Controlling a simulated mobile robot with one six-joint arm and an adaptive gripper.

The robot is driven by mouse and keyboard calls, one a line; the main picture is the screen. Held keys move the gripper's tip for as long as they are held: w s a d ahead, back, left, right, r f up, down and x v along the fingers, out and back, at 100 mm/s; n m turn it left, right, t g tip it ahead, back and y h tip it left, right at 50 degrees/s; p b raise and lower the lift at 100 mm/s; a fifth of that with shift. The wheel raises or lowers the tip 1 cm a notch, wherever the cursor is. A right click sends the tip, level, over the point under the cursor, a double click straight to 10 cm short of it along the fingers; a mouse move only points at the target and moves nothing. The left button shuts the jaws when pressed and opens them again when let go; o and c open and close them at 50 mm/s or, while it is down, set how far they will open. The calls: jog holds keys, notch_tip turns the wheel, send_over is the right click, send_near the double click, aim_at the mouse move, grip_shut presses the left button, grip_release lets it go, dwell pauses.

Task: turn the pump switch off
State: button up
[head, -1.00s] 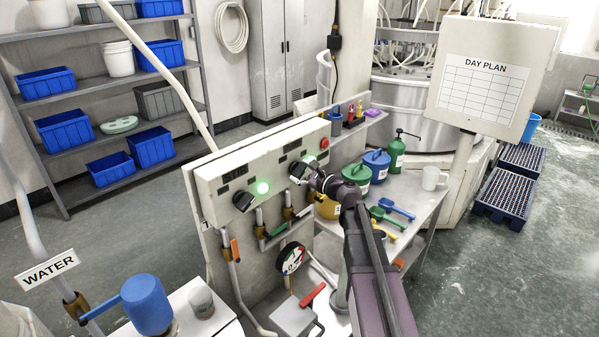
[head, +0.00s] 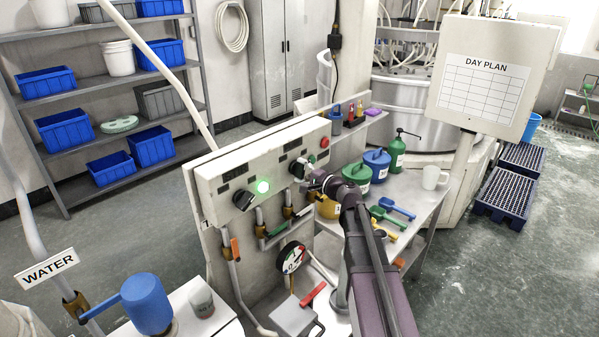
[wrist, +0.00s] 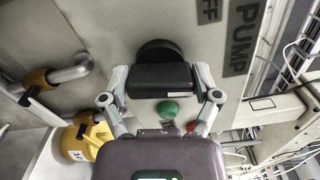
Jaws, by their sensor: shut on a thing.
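The pump switch is a black rotary knob, seen in the wrist view (wrist: 160,76) on a pale panel beside a PUMP label (wrist: 242,38) and a partly cut-off word ending in FF. My gripper (wrist: 161,90) is shut on this knob, with one finger on each side of its bar. In the head view my gripper (head: 309,176) is at the right half of the control box (head: 228,180), and it hides much of the knob there. A dull green round part (wrist: 167,109) shows just below the knob in the wrist view.
A red button (head: 324,142) is at the right end. Pipes and a pressure gauge (head: 292,258) are below.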

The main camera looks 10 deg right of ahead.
jog(key=shift+s+f+n, duration=0.1)
jog(key=shift+f+n, duration=0.05)
jog(key=shift+n, duration=0.95)
jog(key=o, duration=0.9)
jog(key=shift+o, duration=0.3)
jog(key=v, duration=1.2)
